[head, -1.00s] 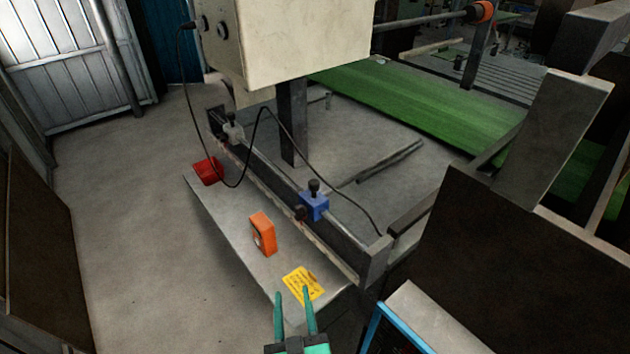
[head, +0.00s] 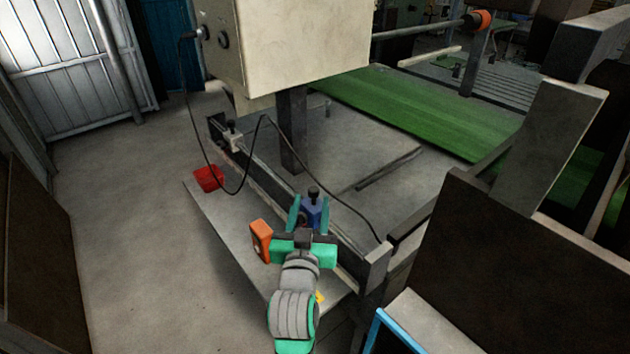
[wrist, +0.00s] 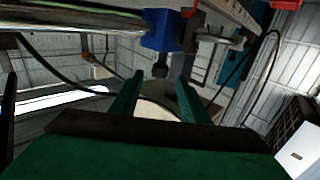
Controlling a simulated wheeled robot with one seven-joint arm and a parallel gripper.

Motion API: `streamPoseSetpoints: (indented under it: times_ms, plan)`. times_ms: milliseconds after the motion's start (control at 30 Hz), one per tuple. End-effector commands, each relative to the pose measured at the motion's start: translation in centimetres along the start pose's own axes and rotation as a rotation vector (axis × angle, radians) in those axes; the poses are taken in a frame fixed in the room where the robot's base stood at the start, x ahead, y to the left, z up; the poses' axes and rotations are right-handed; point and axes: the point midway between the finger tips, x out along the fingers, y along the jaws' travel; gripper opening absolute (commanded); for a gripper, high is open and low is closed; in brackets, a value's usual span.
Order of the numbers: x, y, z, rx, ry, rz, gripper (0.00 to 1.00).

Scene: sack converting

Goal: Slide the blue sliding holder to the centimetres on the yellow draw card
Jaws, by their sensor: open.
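The blue sliding holder (head: 312,207) sits on the rail, with a black knob on top. It also shows in the wrist view (wrist: 161,30), beyond my fingertips. My green gripper (head: 308,208) is open and empty, its two fingers on either side of the holder in the head view. In the wrist view my gripper (wrist: 157,80) shows a gap between its fingertips, and the holder lies past them. I cannot tell whether they touch it. The yellow draw card (head: 320,296) lies on the plate, mostly hidden behind my arm; only a sliver shows.
An orange block (head: 261,240) stands on the plate just left of my gripper. A red block (head: 208,178) lies at the plate's far end. A grey clamp (head: 233,137) sits farther along the rail. A black cable (head: 345,205) loops over the rail near the holder.

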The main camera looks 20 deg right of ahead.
Motion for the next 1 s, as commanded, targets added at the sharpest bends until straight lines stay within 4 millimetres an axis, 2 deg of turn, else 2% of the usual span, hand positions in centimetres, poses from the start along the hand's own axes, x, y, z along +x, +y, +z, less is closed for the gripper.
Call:
streamPoseSetpoints:
  times_ms: [300, 500, 700, 967, 1000]
  plan:
    - [5.5, 0.0, 0.0, 0.001, 0.0, 0.001, 0.42]
    - [8.3, 0.0, 0.0, 0.0, 0.0, 0.0, 0.42]
    - [9.5, 0.0, 0.0, 0.0, 0.0, 0.0, 0.42]
    - [9.6, 0.0, 0.1, 0.0, 0.0, -0.001, 0.42]
    - [9.6, 0.0, 0.1, 0.0, 0.0, -0.001, 0.39]
